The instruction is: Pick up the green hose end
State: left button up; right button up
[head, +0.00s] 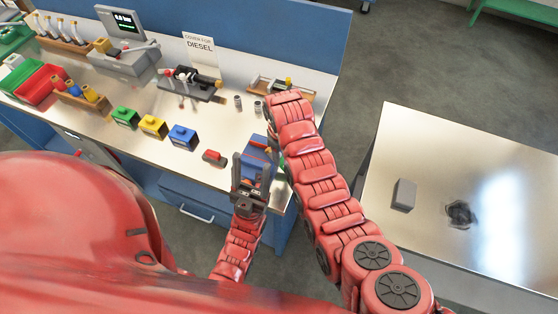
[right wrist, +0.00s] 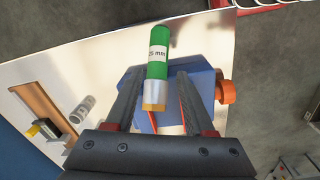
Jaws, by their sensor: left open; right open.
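The green hose end (right wrist: 158,55) shows in the right wrist view as a green cylinder with a white "mm" label, a silver collar and a golden tip. My right gripper (right wrist: 159,76) is open, with one finger on each side of the hose end; no contact is clear. In the head view my right arm hides the hose end and most of the right gripper. My left gripper (head: 252,158) is open in the head view, at the bench's front right, in front of a blue object.
Grey cylinders (head: 257,107) and a wooden tray (head: 302,94) are farther back.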

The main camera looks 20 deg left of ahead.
jog(key=shift+f, duration=0.55)
jog(key=f+b, duration=0.2)
jog(key=f, duration=0.1)
jog(key=w+f+b, duration=0.1)
jog(key=f, duration=0.1)
jog(key=shift+a+f+b, duration=0.1)
jog(key=shift+a+b, duration=0.25)
jog(key=shift+b, duration=0.05)
jog(key=shift+c, duration=0.5)
grip_shut()
